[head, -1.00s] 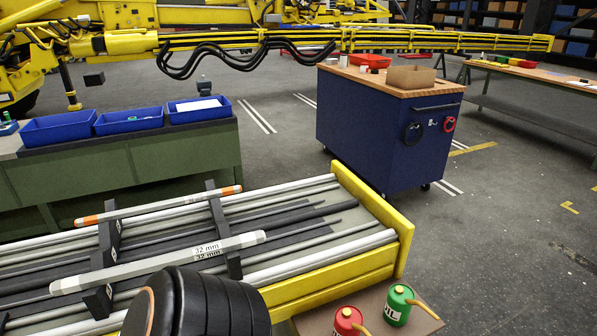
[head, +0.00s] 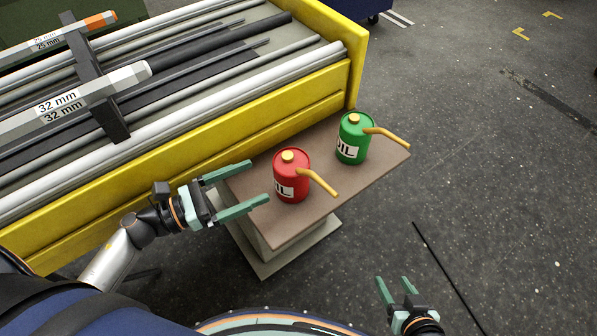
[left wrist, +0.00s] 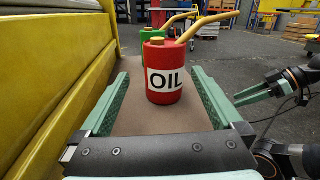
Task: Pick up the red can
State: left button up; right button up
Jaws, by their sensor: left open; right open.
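The red can (head: 291,178) stands upright on a small brown-topped stand (head: 300,222). It has a yellow cap, a yellow spout pointing right and an OIL label. My left gripper (head: 252,186) is open, just left of the can, with its fingers pointing at it. In the left wrist view the red can (left wrist: 165,75) sits ahead, between the lines of the two open fingers, and looks clear of both. My right gripper (head: 393,287) is open and empty at the bottom right, away from the stand. Its fingers also show at the right of the left wrist view.
A green oil can (head: 353,138) stands behind and right of the red one, on the same stand. A yellow-sided rack (head: 225,140) with pipes and bars borders the stand on the left and back. The floor (head: 480,180) to the right is mostly open.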

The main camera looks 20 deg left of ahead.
aim_at(305, 167)
pick_arm(q)
jog(key=shift+d+f+m+g, duration=0.1)
jog(key=shift+f+m+g, duration=0.2)
jog(key=shift+m, duration=0.3)
jog(key=p+x, duration=0.1)
jog(key=x, duration=0.5)
jog(key=shift+w+d+r, duration=0.1)
jog(key=shift+d+r, duration=0.05)
jog(key=shift+d, duration=0.1)
jog(key=x, duration=0.5)
jog(key=shift+w+d+f+p, duration=0.1)
jog(key=shift+d+f+p, duration=0.2)
jog(key=shift+f+p, duration=0.05)
jog(key=shift+r, duration=0.1)
jog(key=c, duration=1.3)
